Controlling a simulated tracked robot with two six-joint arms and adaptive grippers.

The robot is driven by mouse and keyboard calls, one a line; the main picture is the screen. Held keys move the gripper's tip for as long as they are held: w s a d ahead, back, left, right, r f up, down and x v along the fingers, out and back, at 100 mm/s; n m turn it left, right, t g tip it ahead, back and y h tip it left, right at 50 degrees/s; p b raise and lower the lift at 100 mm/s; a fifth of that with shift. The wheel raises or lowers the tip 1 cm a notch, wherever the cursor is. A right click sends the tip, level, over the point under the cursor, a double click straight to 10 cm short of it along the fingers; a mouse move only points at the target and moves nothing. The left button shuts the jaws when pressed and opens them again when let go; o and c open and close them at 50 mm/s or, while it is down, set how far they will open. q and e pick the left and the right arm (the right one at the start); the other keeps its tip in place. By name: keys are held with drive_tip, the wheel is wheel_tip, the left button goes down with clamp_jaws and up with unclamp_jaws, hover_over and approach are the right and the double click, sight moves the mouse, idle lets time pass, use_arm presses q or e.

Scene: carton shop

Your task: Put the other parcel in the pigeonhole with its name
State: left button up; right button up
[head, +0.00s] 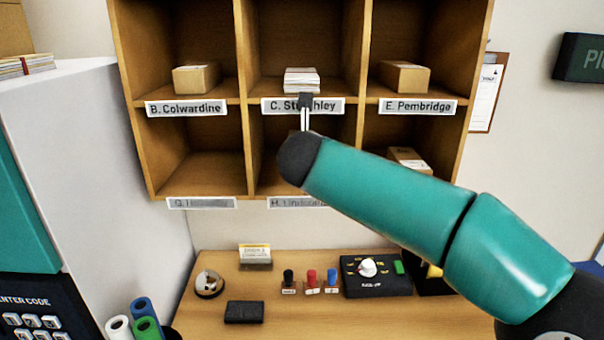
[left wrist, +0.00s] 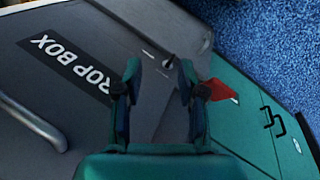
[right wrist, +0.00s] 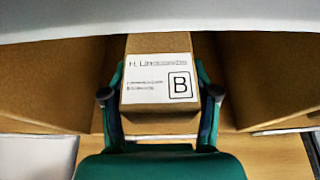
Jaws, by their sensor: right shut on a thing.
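A brown parcel (right wrist: 160,115) fills the right wrist view's middle, with a white label that starts "H. Lin" and a boxed letter B. My right gripper (right wrist: 160,90) is shut on its sides. In the head view my right arm crosses in front of the lower middle pigeonhole (head: 266,165), hiding most of it and the held parcel. The name card below that hole (head: 297,202) starts with H; the rest is partly covered or blurred. My left gripper (left wrist: 158,85) is open and empty, by a grey box marked "DROP BOX" (left wrist: 65,65).
Parcels sit in the Colwardine hole (head: 196,78), the Pembridge hole (head: 405,76) and the lower right hole (head: 408,158). A stack of letters (head: 301,80) lies in the upper middle hole. The lower left hole (head: 205,165) looks empty. A desk with stamps (head: 310,282) stands below.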

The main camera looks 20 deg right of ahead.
wheel_tip(320, 180, down, 4)
drive_tip(key=shift+r+b, duration=0.1)
drive_tip(key=shift+b, duration=0.35)
drive_tip(key=shift+w+d, duration=0.15)
drive_tip(key=shift+w, duration=0.15)
drive_tip(key=shift+w+f, duration=0.1)
drive_tip(key=shift+f, duration=0.1)
drive_tip(key=o, duration=1.4)
drive_tip(key=b+v, duration=0.2)
drive_tip(key=v, duration=1)
drive_tip(key=shift+f, duration=0.1)
